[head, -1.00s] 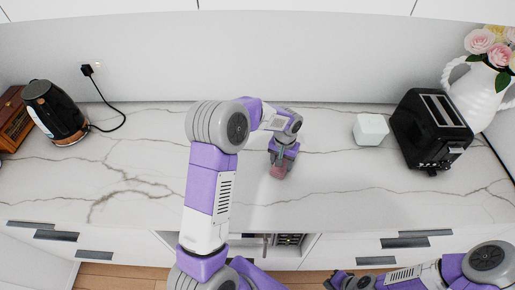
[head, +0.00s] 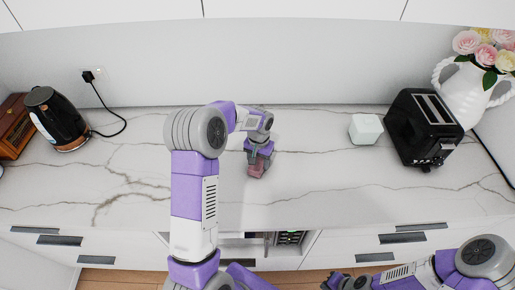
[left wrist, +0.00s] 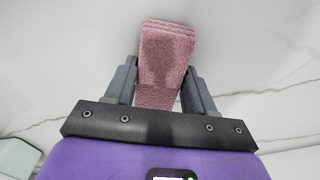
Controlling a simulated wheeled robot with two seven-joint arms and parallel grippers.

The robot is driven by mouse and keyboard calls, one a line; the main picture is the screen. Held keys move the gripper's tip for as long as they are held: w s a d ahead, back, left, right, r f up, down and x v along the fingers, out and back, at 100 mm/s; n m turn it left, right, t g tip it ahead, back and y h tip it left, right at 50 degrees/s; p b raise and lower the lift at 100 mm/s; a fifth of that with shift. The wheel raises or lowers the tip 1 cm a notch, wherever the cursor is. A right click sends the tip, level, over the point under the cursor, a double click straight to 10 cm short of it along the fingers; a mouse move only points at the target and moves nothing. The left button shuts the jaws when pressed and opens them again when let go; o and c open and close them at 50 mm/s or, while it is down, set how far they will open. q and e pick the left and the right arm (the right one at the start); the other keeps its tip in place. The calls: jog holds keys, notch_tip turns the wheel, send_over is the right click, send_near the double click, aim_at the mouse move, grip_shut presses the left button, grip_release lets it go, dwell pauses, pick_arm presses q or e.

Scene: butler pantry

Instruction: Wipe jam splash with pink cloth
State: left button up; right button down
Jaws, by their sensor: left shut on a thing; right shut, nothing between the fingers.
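The pink cloth (head: 257,170) is at the middle of the marble counter in the head view, under my left gripper (head: 258,160). It also shows in the left wrist view as a folded, thick pink cloth (left wrist: 166,55). My left gripper (left wrist: 160,90) is shut on it, with one finger on each side. I cannot tell whether the cloth touches the counter. I see no jam splash in either view; the arm and cloth hide part of the counter. My right gripper (head: 336,282) is low at the bottom edge of the head view, in front of the counter, shut and empty.
A black kettle (head: 57,120) and a brown wooden box (head: 14,126) stand at the left. A white cube (head: 365,129), a black toaster (head: 424,128) and a white flower vase (head: 468,92) stand at the right. The marble counter (head: 320,170) is clear between them.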

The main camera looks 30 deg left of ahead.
pick_arm(q)
jog(key=r+p, duration=0.1)
jog(key=r, duration=0.2)
jog(key=shift+w+r+p, duration=0.2)
jog(key=shift+p, duration=0.1)
jog(key=shift+r+p, duration=1.3)
jog(key=shift+r, duration=0.6)
